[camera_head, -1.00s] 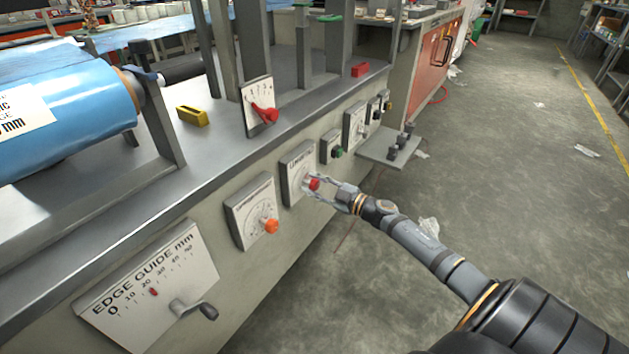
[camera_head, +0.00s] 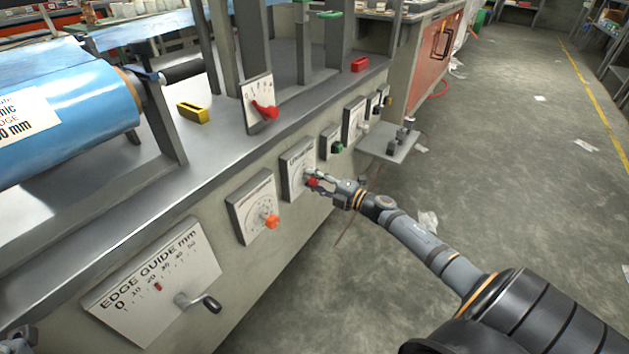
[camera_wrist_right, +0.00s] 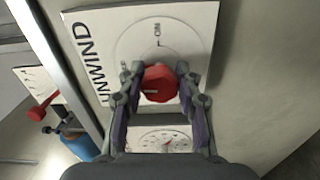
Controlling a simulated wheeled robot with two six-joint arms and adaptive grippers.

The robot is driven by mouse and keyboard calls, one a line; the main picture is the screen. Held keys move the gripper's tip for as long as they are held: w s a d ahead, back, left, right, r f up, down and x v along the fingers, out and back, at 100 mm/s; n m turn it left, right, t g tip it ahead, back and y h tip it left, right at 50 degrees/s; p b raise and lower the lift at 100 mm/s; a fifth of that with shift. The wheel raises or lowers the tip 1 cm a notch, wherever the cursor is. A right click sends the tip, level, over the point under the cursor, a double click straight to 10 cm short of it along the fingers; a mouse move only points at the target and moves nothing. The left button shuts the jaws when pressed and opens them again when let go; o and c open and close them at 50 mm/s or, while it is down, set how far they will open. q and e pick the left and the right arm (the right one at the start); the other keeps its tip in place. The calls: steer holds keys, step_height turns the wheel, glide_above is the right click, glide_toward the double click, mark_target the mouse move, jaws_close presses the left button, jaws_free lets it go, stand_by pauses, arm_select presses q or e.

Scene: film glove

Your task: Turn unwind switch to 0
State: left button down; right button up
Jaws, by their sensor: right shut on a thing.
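The unwind switch is a red faceted knob (camera_head: 313,182) on a white plate (camera_head: 294,160) on the machine's front. In the right wrist view the red knob (camera_wrist_right: 159,83) sits in a round dial on the plate marked UNWIND (camera_wrist_right: 95,55). My right gripper (camera_head: 314,180) reaches it from the right, its fingers shut on the knob from both sides. The fingertips (camera_wrist_right: 158,78) also show there, close to the plate. A pale line on the knob's face is small, and its exact setting is hard to read.
A dial plate with an orange knob (camera_head: 272,221) is left of the switch; a green knob (camera_head: 338,147) is right of it. A lever with a red handle (camera_head: 265,112) stands above. The edge guide crank (camera_head: 205,303) juts out lower left. Floor at right is open.

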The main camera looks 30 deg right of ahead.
steer(key=shift+f+n, duration=0.1)
steer(key=shift+n, duration=0.5)
steer(key=o, duration=1.2)
steer(key=shift+v, duration=6.05)
steer(key=shift+s, duration=0.1)
